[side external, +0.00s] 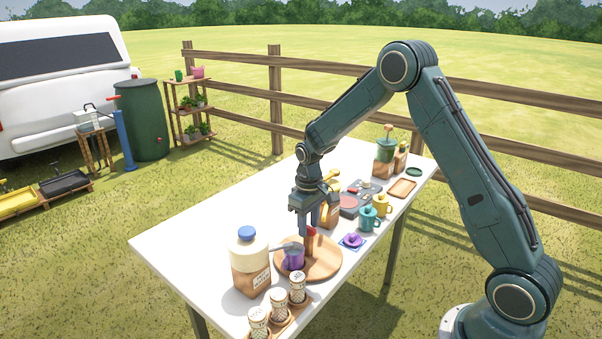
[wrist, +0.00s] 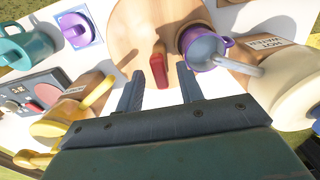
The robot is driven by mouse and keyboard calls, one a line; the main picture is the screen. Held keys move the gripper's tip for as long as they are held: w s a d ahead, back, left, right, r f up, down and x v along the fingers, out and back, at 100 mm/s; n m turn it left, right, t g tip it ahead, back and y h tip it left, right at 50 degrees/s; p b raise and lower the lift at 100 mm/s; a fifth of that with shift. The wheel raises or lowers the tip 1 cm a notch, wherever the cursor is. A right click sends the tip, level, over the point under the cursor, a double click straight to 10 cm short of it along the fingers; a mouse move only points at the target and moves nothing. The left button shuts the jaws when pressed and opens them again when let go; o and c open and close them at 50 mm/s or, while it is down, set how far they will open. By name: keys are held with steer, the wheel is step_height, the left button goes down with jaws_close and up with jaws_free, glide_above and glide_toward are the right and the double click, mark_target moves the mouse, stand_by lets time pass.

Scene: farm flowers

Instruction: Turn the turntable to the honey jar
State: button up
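The round wooden turntable (side external: 327,262) lies on the white table; part of it also shows in the wrist view (wrist: 128,30). A red-topped handle (wrist: 158,68) stands up from it. A purple mug (side external: 295,259) with a grey handle or spout across its rim stands at its left side. My gripper (side external: 311,228) points down over the turntable. In the wrist view its fingers are apart, on either side of the red handle, with no visible contact. A yellow-topped container (wrist: 72,118) on a brown labelled block is beside my gripper, partly hidden. I cannot read its label, so cannot confirm it as the honey jar.
A cream jar with a blue lid (side external: 247,241) stands left of the turntable. Several patterned shakers (side external: 278,304) stand at the near edge. A purple knob on a blue plate (side external: 352,240), a teal mug (side external: 368,218) and a yellow mug (side external: 382,205) are to the right.

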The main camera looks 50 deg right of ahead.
steer(key=shift+c, duration=0.5)
jaws_close()
